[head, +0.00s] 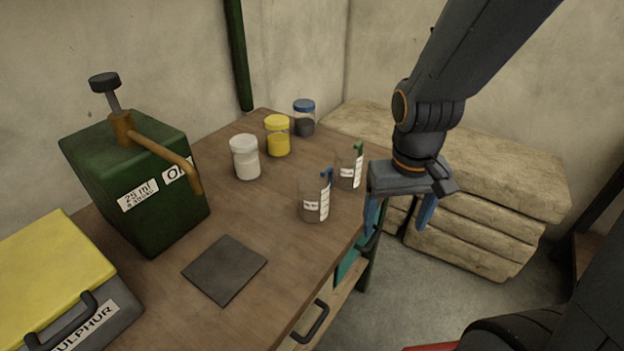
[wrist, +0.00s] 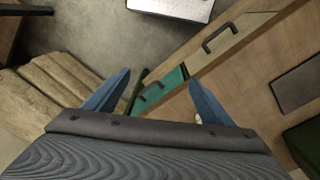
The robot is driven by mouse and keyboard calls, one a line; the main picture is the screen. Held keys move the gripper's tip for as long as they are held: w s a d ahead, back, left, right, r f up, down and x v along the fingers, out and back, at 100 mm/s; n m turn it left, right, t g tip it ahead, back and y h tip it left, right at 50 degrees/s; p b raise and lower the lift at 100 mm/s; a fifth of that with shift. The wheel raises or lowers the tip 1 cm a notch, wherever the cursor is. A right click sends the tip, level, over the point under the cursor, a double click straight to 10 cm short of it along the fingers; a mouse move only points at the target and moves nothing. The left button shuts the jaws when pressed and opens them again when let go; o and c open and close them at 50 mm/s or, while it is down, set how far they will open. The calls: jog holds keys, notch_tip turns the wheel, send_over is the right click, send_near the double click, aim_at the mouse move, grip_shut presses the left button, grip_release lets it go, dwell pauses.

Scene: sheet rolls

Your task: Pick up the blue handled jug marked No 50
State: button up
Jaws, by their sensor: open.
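The blue-handled jug (head: 313,200) is a clear measuring jug with a white label and a blue handle at its upper right. It stands upright near the table's right edge; the label's number is too small to read. A similar clear jug with a green handle (head: 348,168) stands just behind it to the right. My gripper (head: 399,218) is open and empty, pointing down to the right of both jugs, beyond the table edge. In the wrist view my gripper's blue fingers (wrist: 157,100) are spread apart over the drawer fronts and floor, with no jug clearly visible between them.
Stacked pale sacks (head: 480,190) lie behind my gripper. Drawer handles project from the table's front.

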aim_at(314, 189)
jog(key=w+a+r+n+t+p, duration=0.1)
jog(key=w+a+p, duration=0.2)
jog(key=a+p, duration=0.1)
jog(key=w+a+r+n+t+y+p, duration=0.1)
jog(key=w+a+r+n+p, duration=0.1)
jog(key=w+a+p, duration=0.1)
jog(key=w+a+r+n+t+y+p, duration=0.1)
jog(key=w+a+r+p, duration=0.1)
jog(key=w+a+p, duration=0.2)
jog(key=shift+w+a+r+n+p, duration=0.15)
jog(key=shift+a+n+p, duration=0.15)
jog(key=shift+a+p, duration=0.8)
jog(key=shift+f, duration=0.2)
jog(key=shift+w+a+f, duration=0.1)
jog(key=shift+a+f, duration=0.05)
jog(key=shift+f, duration=0.1)
jog(key=shift+a+b+x, duration=0.2)
jog(key=shift+b+x, duration=1.6)
jog(key=shift+x, duration=1.85)
jog(key=shift+r, duration=0.1)
jog(key=c, duration=1.2)
